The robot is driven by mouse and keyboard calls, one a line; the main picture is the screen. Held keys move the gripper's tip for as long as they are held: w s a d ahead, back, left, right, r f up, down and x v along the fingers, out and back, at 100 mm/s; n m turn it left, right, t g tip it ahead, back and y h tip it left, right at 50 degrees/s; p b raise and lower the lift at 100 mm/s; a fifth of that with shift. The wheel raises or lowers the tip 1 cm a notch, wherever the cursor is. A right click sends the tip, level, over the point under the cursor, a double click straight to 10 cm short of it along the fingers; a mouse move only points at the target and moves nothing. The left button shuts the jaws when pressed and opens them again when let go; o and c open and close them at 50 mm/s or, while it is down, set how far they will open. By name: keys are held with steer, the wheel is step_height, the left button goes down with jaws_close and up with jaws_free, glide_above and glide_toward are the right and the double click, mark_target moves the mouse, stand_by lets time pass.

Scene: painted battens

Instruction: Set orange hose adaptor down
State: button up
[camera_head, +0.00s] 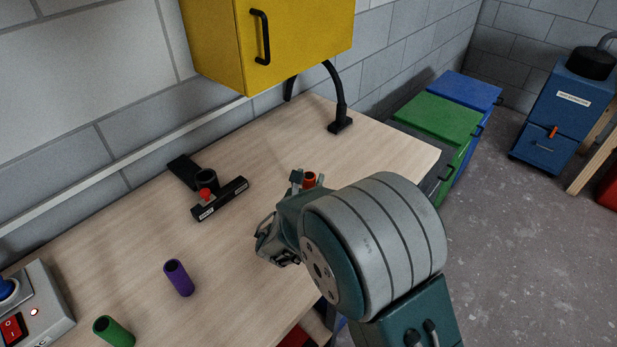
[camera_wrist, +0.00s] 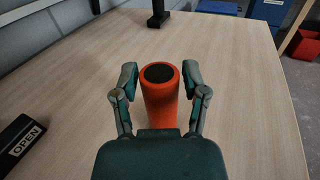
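The orange hose adaptor (camera_wrist: 161,100) stands upright between the two fingers of my gripper (camera_wrist: 160,76) in the wrist view. Its dark round opening faces up. A gap shows between the adaptor and each finger, so my gripper is open around it and not clamped on it. In the head view only the top of the orange adaptor (camera_head: 310,179) shows, behind my gripper and wrist. It appears to stand on the wooden bench (camera_head: 245,135); its base is hidden by my gripper in both views.
A black holder with a label (camera_head: 220,199) lies left of my gripper. A switch box (camera_head: 36,306) is at lower left. A yellow cabinet (camera_head: 290,40) overhangs the back. Clear bench surrounds the adaptor.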

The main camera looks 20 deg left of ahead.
steer(key=shift+r, duration=0.1)
stand_by(0.3)
steer(key=s, duration=0.4)
steer(key=s+d, duration=0.1)
steer(key=s, duration=0.7)
steer(key=shift+d, duration=0.15)
steer(key=w+d+r+m+g+h, duration=0.1)
steer(key=d+r+m+g+h, duration=0.2)
steer(key=d+m, duration=0.45)
steer(key=w+d+r+m+g+h, duration=0.2)
steer(key=d+m+h, duration=0.2)
steer(key=d, duration=0.7)
steer(key=w+d+r+m+g+h, duration=0.1)
steer(key=d+r+m+g+h, duration=0.25)
steer(key=d, duration=0.55)
steer(key=s+d+m+g+y, duration=0.1)
steer(key=s+d+m+g, duration=0.45)
steer(key=d+m, duration=0.45)
steer(key=s+d+r+m+t+y, duration=0.1)
steer(key=s+r+m+y, duration=0.2)
steer(key=s+m+y, duration=0.4)
steer(key=shift+s+d+m+t, duration=0.35)
steer(key=shift+s+m, duration=0.6)
steer(key=shift+m, duration=1.65)
